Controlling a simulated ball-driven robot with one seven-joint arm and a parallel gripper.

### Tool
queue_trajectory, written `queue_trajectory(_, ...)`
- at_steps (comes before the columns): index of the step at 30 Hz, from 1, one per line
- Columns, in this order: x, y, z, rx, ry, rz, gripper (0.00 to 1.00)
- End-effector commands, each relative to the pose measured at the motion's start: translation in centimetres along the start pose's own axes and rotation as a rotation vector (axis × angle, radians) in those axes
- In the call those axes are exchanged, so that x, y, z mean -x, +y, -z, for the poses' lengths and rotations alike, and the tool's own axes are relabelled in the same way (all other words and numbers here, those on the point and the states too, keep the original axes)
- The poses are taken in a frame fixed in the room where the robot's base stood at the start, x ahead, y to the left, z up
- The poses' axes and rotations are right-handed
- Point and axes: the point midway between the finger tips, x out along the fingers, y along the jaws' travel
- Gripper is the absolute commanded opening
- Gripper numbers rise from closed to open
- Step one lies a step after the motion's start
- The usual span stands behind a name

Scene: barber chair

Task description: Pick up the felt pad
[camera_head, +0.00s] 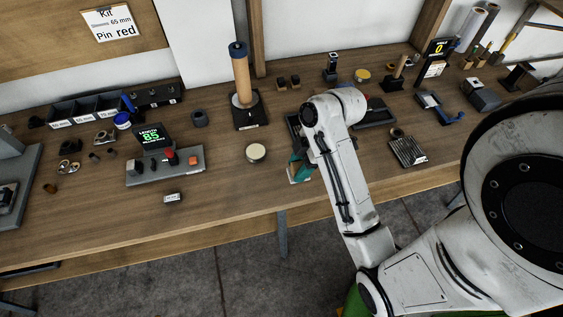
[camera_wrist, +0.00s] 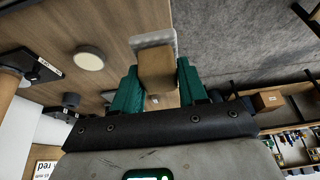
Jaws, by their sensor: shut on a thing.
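My gripper (camera_wrist: 156,82) shows in the wrist view with its two green fingers closed on the sides of a tan block with a pale grey face at its far end. I take this to be the felt pad (camera_wrist: 155,66). The tabletop lies behind the pad in this view; I cannot tell whether they touch. In the head view my gripper (camera_head: 298,171) is low over the front part of the bench, partly hidden by my arm. The pad is hardly visible there.
On the wooden bench (camera_head: 225,197), a round pale-topped disc (camera_head: 256,152) lies left of my gripper. Beyond it stands a tall wooden post (camera_head: 241,80) on a black base. A control box (camera_head: 165,168) is further left. A ribbed metal block (camera_head: 408,150) lies right of my arm.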

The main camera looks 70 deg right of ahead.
Motion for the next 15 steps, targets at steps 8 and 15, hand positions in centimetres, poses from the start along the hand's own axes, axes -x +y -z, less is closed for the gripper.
queue_trajectory(8,1.3,-1.3,-1.3,0.004,0.001,0.004,0.12)
queue_trajectory(15,2.0,-1.7,-2.0,0.002,0.001,0.003,0.12)
